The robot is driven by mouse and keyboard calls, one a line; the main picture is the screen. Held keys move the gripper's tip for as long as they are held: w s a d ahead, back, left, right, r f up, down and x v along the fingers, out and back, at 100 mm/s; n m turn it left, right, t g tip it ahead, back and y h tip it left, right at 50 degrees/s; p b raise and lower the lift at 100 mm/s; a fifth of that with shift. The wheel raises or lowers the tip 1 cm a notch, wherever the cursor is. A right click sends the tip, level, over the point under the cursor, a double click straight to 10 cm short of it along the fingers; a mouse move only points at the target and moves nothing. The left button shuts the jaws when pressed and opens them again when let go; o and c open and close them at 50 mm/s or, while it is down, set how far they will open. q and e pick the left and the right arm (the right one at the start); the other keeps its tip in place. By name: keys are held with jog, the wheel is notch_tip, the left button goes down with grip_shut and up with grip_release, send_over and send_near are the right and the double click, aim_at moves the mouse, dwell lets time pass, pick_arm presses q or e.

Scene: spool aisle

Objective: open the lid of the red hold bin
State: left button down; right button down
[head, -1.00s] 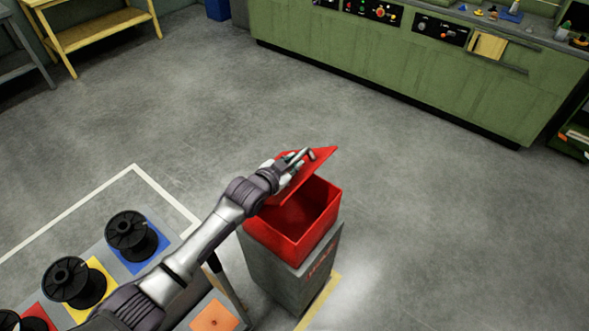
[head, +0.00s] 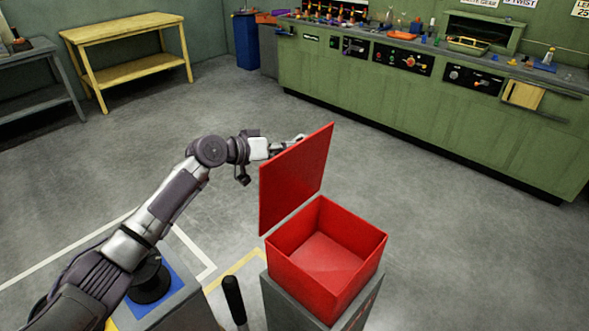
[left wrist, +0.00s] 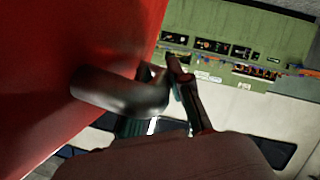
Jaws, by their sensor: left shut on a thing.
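The red hold bin (head: 312,287) sits on a grey pedestal in the head view. Its inside shows empty. Its red lid (head: 297,182) stands raised, nearly upright, at the bin's far left side; the lid also fills the left of the left wrist view (left wrist: 65,50). My left gripper (head: 292,143) is behind the lid's upper part, its fingers partly hidden by it. In the left wrist view my left gripper (left wrist: 172,92) is shut on the lid's dark bar handle (left wrist: 118,93). My right gripper is not in view.
A grey stand with a blue square and a black spool (head: 150,282) is at lower left, partly behind my arm. A green workbench (head: 420,110) runs along the back. A yellow table (head: 125,65) stands at back left. The floor right of the bin is clear.

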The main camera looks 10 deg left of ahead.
pick_arm(q)
jog(key=shift+w+a+f+n+b, duration=0.2)
jog(key=shift+w+a+n+b, duration=0.1)
jog(key=shift+w+a+b, duration=0.3)
jog(key=shift+s, duration=0.1)
jog(key=c, duration=1.3)
grip_release()
jog(key=shift+a, duration=0.1)
jog(key=v, duration=1.2)
jog(key=shift+f, duration=0.15)
